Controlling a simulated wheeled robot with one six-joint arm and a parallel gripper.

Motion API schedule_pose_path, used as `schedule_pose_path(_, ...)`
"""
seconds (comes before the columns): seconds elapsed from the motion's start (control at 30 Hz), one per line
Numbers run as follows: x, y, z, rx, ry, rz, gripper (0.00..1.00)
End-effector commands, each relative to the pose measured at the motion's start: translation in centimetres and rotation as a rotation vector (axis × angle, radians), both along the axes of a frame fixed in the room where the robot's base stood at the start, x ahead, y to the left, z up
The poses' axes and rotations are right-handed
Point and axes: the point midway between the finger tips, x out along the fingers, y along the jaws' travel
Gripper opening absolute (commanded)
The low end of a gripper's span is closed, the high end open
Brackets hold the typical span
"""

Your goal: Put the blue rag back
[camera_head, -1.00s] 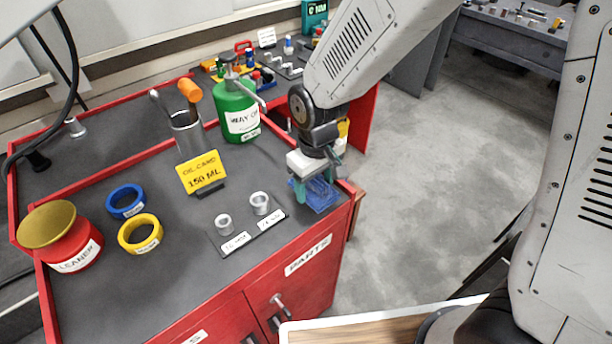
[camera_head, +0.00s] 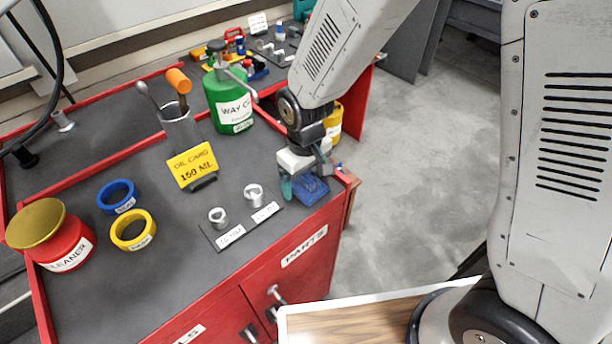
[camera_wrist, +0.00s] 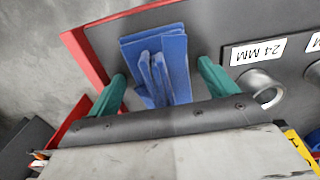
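The blue rag (camera_head: 311,189) lies folded on the dark top of the red cart, at its front right corner. It also shows in the wrist view (camera_wrist: 160,62), with a raised, bunched fold in its middle. My gripper (camera_head: 306,181) is low over the rag, pointing down. In the wrist view its green fingers (camera_wrist: 160,85) are wide apart, one on each side of the bunched fold, with a gap visible on the right. The gripper hides part of the rag in the head view.
A plate with two metal sockets (camera_head: 236,216) lies left of the rag. A red rim (camera_head: 346,180) edges the cart.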

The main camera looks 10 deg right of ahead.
Motion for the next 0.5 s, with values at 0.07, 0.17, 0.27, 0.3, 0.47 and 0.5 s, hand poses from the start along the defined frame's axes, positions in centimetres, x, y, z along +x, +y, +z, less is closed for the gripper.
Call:
schedule_pose_path(0.07,0.0,0.0,0.0,0.000,0.000,0.000,0.85)
schedule_pose_path(0.17,0.0,0.0,0.0,0.000,0.000,-0.001,0.85)
schedule_pose_path(0.27,0.0,-0.1,0.1,0.001,-0.001,-0.001,0.85)
schedule_pose_path(0.3,0.0,0.0,0.3,0.001,-0.001,-0.001,0.85)
schedule_pose_path(0.47,0.1,0.0,2.2,0.002,-0.005,-0.001,0.85)
schedule_pose_path(0.5,0.1,0.0,3.0,0.003,-0.006,-0.001,0.85)
